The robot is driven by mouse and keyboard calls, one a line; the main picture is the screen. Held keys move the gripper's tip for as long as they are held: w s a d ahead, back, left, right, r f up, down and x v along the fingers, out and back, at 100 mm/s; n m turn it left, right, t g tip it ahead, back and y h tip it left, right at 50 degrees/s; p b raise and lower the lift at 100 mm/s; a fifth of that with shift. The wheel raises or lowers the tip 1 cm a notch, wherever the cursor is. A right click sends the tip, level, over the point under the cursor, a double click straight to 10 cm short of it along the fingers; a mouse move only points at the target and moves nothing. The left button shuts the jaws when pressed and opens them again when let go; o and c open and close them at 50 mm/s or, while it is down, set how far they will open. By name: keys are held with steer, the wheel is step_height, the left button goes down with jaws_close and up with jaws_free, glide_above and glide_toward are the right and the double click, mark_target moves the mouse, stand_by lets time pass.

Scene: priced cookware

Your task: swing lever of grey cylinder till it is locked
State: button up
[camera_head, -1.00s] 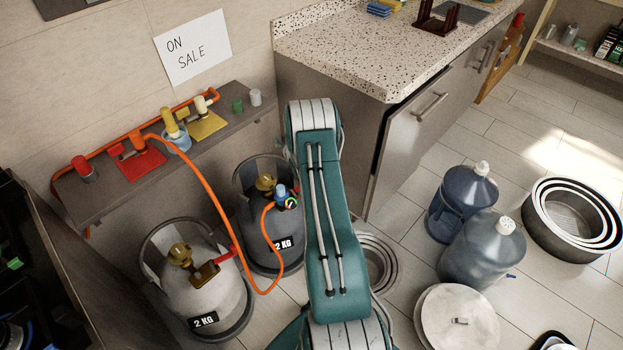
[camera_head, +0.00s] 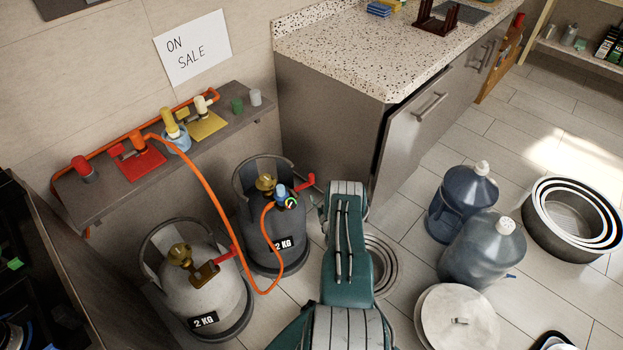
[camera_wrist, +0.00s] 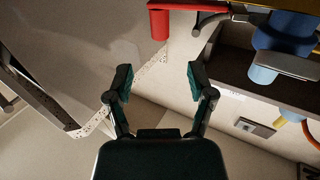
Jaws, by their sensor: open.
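The dark grey cylinder (camera_head: 268,225) with a "2 KG" label stands on the floor below the wall shelf. It has a brass valve, a blue connector (camera_head: 281,192) and a red lever (camera_head: 305,182) pointing right. In the wrist view a red handle (camera_wrist: 158,22), seemingly this lever, hangs at the top, beyond the fingertips and apart from them. A blue part (camera_wrist: 290,35) shows at the top right. My gripper (camera_wrist: 159,78) is open, with nothing between its fingers. In the head view my arm's links show, but the gripper is hidden.
A lighter cylinder (camera_head: 205,285) stands at left, with its own red lever (camera_head: 232,246). An orange hose (camera_head: 213,205) runs from the shelf (camera_head: 215,122) past both. The counter cabinet (camera_head: 325,130) stands behind. Water bottles (camera_head: 482,250) and pans (camera_head: 575,222) occupy the floor at right.

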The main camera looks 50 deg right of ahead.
mark_target(312, 180)
steer(key=shift+x, duration=5.3)
steer(key=shift+f, duration=0.1)
jaws_close()
